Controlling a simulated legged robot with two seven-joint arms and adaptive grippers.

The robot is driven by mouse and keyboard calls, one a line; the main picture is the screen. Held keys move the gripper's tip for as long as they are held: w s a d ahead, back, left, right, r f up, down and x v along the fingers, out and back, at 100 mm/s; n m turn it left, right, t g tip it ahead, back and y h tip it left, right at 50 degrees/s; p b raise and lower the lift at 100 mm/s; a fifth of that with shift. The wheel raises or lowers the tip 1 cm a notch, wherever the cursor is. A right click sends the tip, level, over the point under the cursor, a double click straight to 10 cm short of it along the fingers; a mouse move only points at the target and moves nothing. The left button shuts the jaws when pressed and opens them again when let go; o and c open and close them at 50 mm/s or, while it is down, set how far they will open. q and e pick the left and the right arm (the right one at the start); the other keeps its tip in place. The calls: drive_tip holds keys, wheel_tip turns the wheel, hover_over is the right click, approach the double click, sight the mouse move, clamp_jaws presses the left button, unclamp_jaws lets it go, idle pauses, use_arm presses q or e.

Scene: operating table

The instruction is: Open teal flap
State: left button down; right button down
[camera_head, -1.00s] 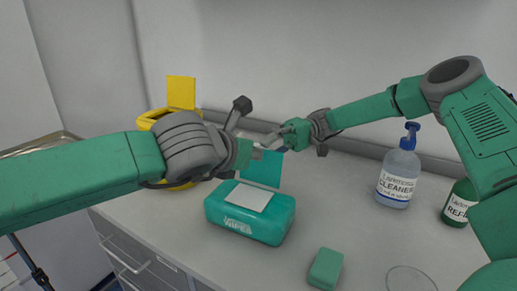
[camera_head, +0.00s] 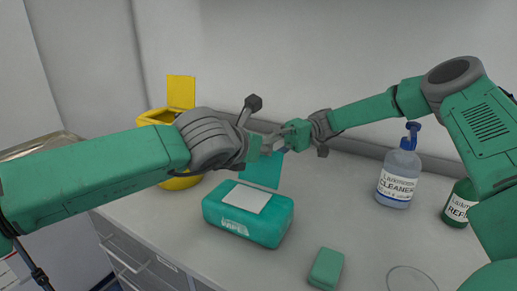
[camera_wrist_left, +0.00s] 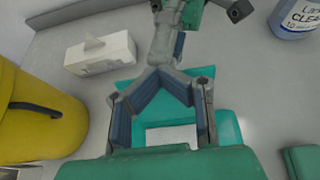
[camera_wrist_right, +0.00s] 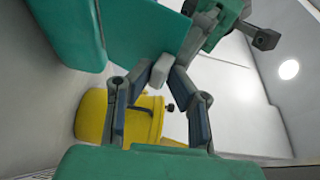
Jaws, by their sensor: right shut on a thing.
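The teal wipes pack (camera_head: 247,222) sits on the counter with a pale panel on top. Its teal flap (camera_head: 262,171) stands raised at the back edge of the pack; it also shows in the right wrist view (camera_wrist_right: 140,28). My right gripper (camera_head: 279,143) is shut at the flap's upper edge, its fingertips partly hidden by the left gripper. My left gripper (camera_head: 265,150) is at the same upper edge, close beside the right one. Its fingers slope together in the left wrist view (camera_wrist_left: 161,76), but whether they are shut is unclear.
A yellow bin (camera_head: 157,118) with a raised lid stands behind my left arm. A cleaner bottle (camera_head: 397,178) and a green bottle (camera_head: 460,205) stand at right. A green block (camera_head: 326,267) lies in front. A white box (camera_wrist_left: 100,55) shows in the left wrist view.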

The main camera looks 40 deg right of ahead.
use_arm(q)
drive_tip(key=shift+d, duration=0.1)
use_arm(e)
drive_tip(key=c, duration=1.6)
unclamp_jaws()
drive_tip(key=shift+s+a+f, duration=0.15)
drive_tip(key=shift+a+f, duration=0.1)
drive_tip(key=shift+f, duration=0.4)
drive_tip(key=shift+r, duration=0.3)
use_arm(q)
drive_tip(key=v, duration=1.1)
drive_tip(key=shift+a, duration=0.35)
use_arm(e)
drive_tip(key=d, duration=0.8)
drive_tip(key=shift+w, duration=0.4)
